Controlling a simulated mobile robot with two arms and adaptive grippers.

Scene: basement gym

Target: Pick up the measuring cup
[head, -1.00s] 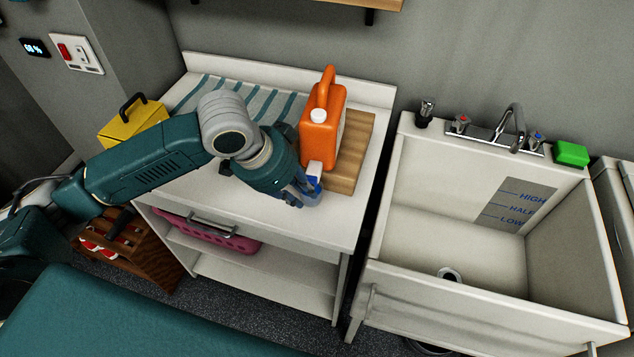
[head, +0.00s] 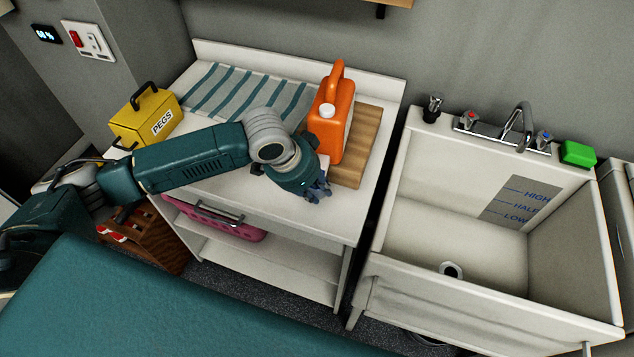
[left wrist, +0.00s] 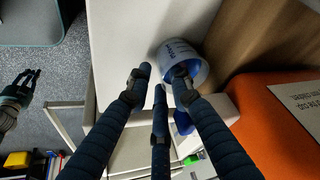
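The measuring cup (left wrist: 203,68) is a pale, translucent cup with a blue band and lettering, seen in the left wrist view. It is on the white counter top (head: 225,185), close to the wooden board. My left gripper (head: 320,192) is low over the counter's front right part and hides most of the cup in the head view. In the left wrist view its fingers (left wrist: 160,78) are apart; the right one overlaps the cup, the others are left of it. Whether any finger touches is unclear. My right gripper (left wrist: 30,82) shows open and empty at the left edge.
An orange jug (head: 330,120) stands on the wooden board (head: 365,140) right behind my left gripper. A yellow PEGS box (head: 147,117) and a striped cloth (head: 235,92) are farther left. A white sink (head: 400,215) stands to the right, with a green block (head: 578,153).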

